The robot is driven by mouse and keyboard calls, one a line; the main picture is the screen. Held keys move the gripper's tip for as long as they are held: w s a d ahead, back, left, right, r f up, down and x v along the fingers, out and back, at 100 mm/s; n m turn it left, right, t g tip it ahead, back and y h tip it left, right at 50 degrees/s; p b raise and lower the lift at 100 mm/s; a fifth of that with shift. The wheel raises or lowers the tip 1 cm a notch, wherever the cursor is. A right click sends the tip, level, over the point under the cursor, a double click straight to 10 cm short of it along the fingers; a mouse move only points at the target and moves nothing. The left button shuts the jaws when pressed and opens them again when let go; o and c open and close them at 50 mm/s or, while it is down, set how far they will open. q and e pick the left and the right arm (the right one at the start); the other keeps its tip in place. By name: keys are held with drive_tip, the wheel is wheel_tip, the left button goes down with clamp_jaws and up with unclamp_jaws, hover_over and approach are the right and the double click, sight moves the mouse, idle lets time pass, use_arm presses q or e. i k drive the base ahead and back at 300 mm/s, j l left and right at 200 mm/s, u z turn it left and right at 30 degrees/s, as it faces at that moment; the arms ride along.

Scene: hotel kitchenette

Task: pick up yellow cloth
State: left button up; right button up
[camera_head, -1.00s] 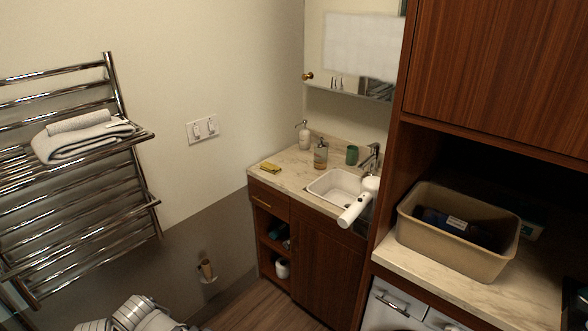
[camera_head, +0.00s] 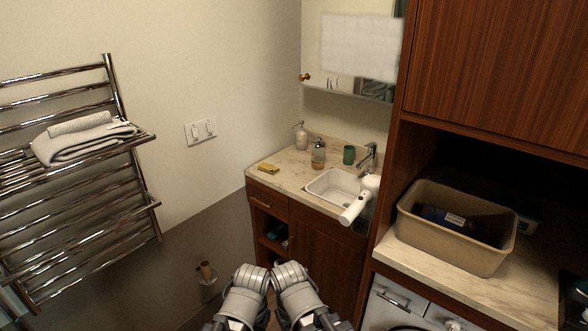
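The yellow cloth (camera_head: 268,168) is a small folded piece lying flat on the left end of the marble sink counter (camera_head: 283,182), near its front left edge. My grey arm links show at the bottom centre, below and in front of the sink cabinet and well short of the cloth. No gripper fingers can be seen, so both my grippers are out of view. Nothing covers the cloth.
A soap bottle (camera_head: 318,154), a white dispenser (camera_head: 301,137) and a green cup (camera_head: 349,154) stand behind the sink (camera_head: 335,186). A white cylinder (camera_head: 358,204) juts over its front. A beige bin (camera_head: 455,237) sits right; a towel rack (camera_head: 80,175) is left.

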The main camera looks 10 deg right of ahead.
sight(266, 167)
drive_tip(key=i+u, duration=0.25)
drive_tip(key=i, duration=0.45)
drive_tip(key=i+u, duration=0.25)
drive_tip(key=i, duration=0.45)
drive_tip(key=i+l+u, duration=0.25)
drive_tip(key=i, duration=0.4)
